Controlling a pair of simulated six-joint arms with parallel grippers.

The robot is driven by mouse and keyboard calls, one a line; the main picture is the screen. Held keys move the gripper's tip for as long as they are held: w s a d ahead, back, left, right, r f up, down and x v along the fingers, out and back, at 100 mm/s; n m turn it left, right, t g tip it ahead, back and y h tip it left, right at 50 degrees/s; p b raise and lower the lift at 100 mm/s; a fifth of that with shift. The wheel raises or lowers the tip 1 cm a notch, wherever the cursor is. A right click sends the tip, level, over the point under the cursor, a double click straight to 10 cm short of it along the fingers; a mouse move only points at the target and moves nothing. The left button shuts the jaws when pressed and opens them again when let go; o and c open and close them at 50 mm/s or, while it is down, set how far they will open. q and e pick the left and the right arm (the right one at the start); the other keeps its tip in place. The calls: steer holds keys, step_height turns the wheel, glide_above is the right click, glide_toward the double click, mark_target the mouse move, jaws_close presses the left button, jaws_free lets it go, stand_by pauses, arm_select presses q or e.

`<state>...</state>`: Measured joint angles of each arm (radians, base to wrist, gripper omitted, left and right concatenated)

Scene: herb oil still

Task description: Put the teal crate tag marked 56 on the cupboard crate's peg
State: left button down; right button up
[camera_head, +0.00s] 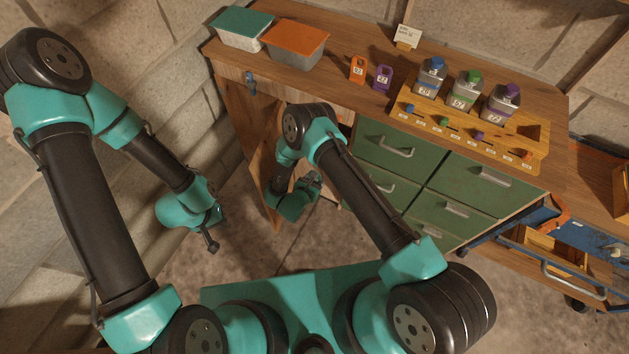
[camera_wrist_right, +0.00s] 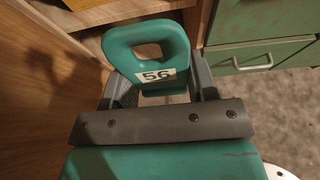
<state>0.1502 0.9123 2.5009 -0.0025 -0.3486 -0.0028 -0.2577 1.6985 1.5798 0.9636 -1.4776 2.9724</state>
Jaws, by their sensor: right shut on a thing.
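The teal crate tag marked 56 (camera_wrist_right: 148,58) shows in the right wrist view, its number facing the camera and its loop handle pointing up in the picture. My right gripper (camera_wrist_right: 157,92) is shut on it, one finger at each side. In the head view my right gripper (camera_head: 310,188) is low in front of the open cupboard, beside its wooden door (camera_head: 243,142). I cannot make out the tag there. My left gripper (camera_head: 211,245) hangs at the left, away from the cupboard; its jaw state is unclear. The cupboard crate and its peg cannot be made out.
Green drawers (camera_head: 398,149) stand right of the cupboard. On the bench are a teal-lidded box (camera_head: 243,29), an orange-lidded box (camera_head: 296,44), an orange tag (camera_head: 358,69), a purple tag (camera_head: 383,77) and a wooden rack (camera_head: 470,128) with three bottles. Pale wooden boards (camera_wrist_right: 115,12) lie just beyond the held tag.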

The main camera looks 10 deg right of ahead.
steer(key=w+d, duration=0.6)
steer(key=w, duration=0.3)
steer(key=shift+d, duration=0.4)
steer(key=shift+w+d+r, duration=0.1)
steer(key=shift+w, duration=0.05)
steer(key=shift+w+d, duration=0.55)
steer(key=shift+w, duration=0.2)
steer(key=shift+w+d, duration=0.55)
steer(key=shift+w, duration=0.15)
steer(key=shift+w+d, duration=0.2)
steer(key=shift+w, duration=0.1)
steer(key=shift+w+d, duration=0.65)
steer(key=shift+w, duration=0.2)
stand_by(1.4)
steer(key=shift+f, duration=0.45)
steer(key=shift+f, duration=0.1)
stand_by(0.3)
